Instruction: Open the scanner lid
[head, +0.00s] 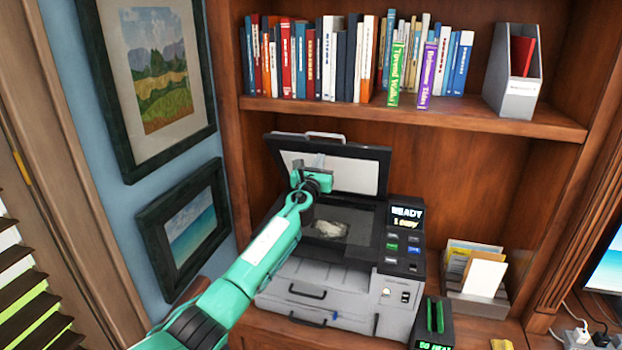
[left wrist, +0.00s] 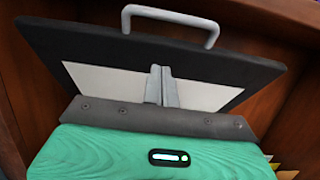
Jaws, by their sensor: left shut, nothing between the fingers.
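The scanner (head: 345,265) stands on the lower counter of the bookcase. Its lid (head: 350,170) is raised and leans back steeply, with its white underside facing me and a grey handle (head: 325,136) at its top edge. The lid (left wrist: 250,70) and handle (left wrist: 170,18) also show in the left wrist view. A crumpled pale item (head: 327,229) lies on the scanner's dark bed. My left gripper (head: 314,164) is shut and empty, in front of the lid's white underside; its fingers (left wrist: 160,88) show there too. I cannot tell whether they touch the lid. My right gripper is not in view.
A shelf (head: 450,112) with books and a grey magazine file (head: 508,85) is above the scanner. A letter holder (head: 475,290) with envelopes stands to the right, and a small device with green slots (head: 434,318) is at the front. Framed pictures (head: 190,232) hang on the left wall.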

